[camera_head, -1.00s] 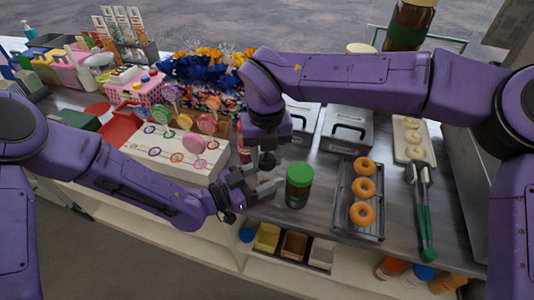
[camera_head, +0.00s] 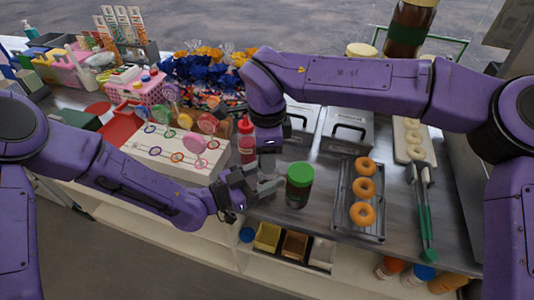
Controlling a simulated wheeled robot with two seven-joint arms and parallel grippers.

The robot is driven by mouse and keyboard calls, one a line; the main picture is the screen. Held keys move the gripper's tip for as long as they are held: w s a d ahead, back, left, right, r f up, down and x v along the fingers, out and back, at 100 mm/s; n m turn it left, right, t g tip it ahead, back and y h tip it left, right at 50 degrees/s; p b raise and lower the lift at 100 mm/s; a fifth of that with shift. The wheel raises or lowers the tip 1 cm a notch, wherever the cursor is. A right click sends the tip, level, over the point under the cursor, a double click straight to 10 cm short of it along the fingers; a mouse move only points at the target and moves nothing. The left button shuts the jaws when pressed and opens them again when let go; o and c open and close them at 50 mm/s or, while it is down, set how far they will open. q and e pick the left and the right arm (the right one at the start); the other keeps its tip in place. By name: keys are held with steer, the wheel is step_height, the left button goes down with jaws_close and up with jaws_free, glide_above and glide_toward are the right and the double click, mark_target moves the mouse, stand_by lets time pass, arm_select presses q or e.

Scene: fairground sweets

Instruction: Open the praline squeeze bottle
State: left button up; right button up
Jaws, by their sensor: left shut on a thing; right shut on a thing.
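My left gripper (camera_head: 264,186) is shut just left of the green-lidded jar (camera_head: 299,185), low over the counter's front part. My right gripper (camera_head: 268,152) points down directly above and behind it, also shut, so the two nearly meet. What they hold between them is almost wholly hidden by the fingers and wrists; I cannot make out the praline squeeze bottle's shape or its cap there. A red bottle (camera_head: 246,145) stands upright just left of my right gripper, apart from the jaws as far as I can see.
A dark tray (camera_head: 345,218) with ring doughnuts lies to the right, with green-handled tongs (camera_head: 425,205) beyond it. A white lollipop stand (camera_head: 180,165) is on the left. Metal boxes (camera_head: 347,130) stand behind. The counter's front edge is close to my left gripper.

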arm_select(q)
steer(key=shift+a+f, duration=0.1)
steer(key=shift+f, duration=0.15)
arm_select(e)
steer(key=shift+r, duration=0.15)
steer(key=shift+r, duration=0.95)
steer(key=shift+r, duration=2)
arm_select(q)
steer(key=o, duration=1.4)
steer(key=shift+o, duration=0.9)
steer(key=shift+w+r, duration=0.1)
arm_select(e)
steer(key=shift+w, duration=0.1)
